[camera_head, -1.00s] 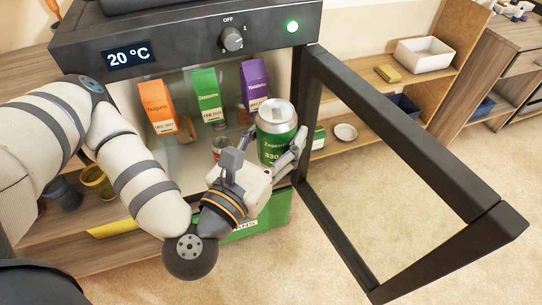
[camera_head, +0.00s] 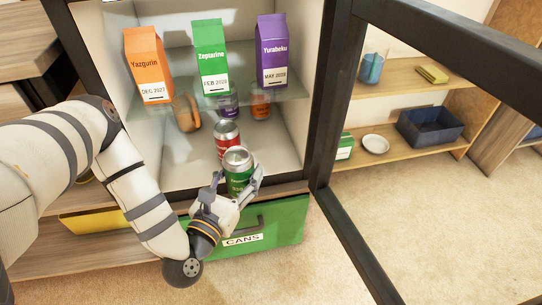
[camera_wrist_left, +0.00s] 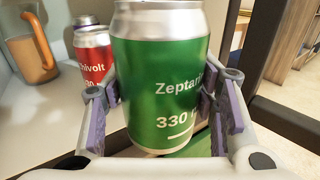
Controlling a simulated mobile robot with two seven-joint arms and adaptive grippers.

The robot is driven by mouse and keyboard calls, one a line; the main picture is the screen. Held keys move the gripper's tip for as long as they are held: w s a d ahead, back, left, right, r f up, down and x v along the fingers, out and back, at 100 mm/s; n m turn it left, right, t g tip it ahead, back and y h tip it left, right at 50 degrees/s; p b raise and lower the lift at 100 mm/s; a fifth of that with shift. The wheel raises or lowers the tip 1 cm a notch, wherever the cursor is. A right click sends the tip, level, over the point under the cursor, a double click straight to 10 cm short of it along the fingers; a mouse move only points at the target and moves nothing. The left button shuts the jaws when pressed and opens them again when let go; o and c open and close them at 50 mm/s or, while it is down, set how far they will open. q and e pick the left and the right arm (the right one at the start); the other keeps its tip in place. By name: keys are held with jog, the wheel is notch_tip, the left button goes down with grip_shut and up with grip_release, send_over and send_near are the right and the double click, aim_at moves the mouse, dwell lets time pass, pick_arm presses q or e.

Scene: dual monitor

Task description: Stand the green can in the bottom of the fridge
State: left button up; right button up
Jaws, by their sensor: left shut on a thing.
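The green can (camera_head: 238,172) is upright between the fingers of my left gripper (camera_head: 236,184), which is shut on it. It fills the middle of the left wrist view (camera_wrist_left: 160,75), with a purple-padded finger (camera_wrist_left: 225,110) on either side. The can is at the front of the open fridge, by the front edge of its bottom (camera_head: 180,172). I cannot tell whether its base touches the floor of the fridge. My right gripper is not in view.
A red can (camera_head: 227,140) stands close behind the green one. The fridge door (camera_head: 330,110) is open at right. A green CANS drawer (camera_head: 285,222) is beneath.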

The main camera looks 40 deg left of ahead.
pick_arm(q)
jog(key=b+x, duration=0.3)
jog(key=x, duration=1.2)
jog(key=shift+w, duration=0.3)
jog(key=f+b, duration=0.1)
jog(key=f, duration=0.1)
jog(key=w+f+b, duration=0.1)
jog(key=b, duration=0.1)
jog(key=shift+w+a+f, duration=0.1)
jog(key=shift+a+f, duration=0.05)
jog(key=shift+f, duration=0.2)
jog(key=shift+r, duration=0.2)
jog(key=shift+f, duration=0.15)
jog(key=o, duration=1.2)
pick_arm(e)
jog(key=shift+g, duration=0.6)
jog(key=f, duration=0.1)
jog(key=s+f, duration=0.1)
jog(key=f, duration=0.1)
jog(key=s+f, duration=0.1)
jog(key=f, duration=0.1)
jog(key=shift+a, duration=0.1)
